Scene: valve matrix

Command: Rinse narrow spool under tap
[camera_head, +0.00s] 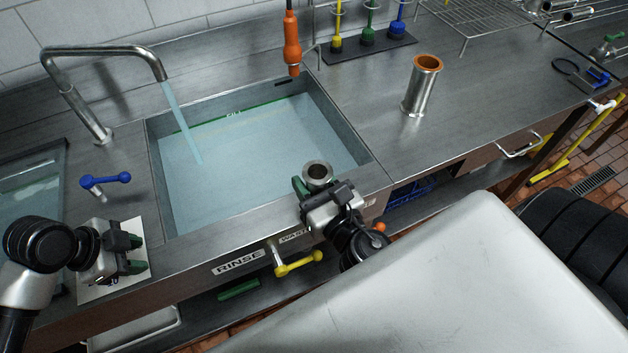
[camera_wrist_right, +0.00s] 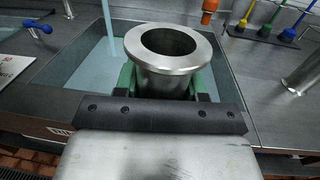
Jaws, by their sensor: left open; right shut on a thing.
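The narrow spool (camera_head: 317,172) is a short steel tube with a flanged open top. My right gripper (camera_head: 318,190) is shut on it at the front right edge of the rinse basin. In the right wrist view the spool (camera_wrist_right: 168,50) stands upright between green finger pads. The tap (camera_head: 110,62) arches from the left, and a blue stream of water (camera_head: 183,122) falls from it into the filled basin (camera_head: 365,152). The spool is to the right of the stream, apart from it. My left gripper (camera_head: 134,254) is open and empty over the counter left of the basin.
A blue tap lever (camera_head: 110,179) is left of the basin. A wider steel spool with an orange inside (camera_head: 420,85) stands on the right counter. An orange sprayer (camera_head: 291,45) hangs behind the basin. Brushes stand on a dark mat (camera_head: 345,50). A yellow valve handle (camera_head: 298,264) is on the front.

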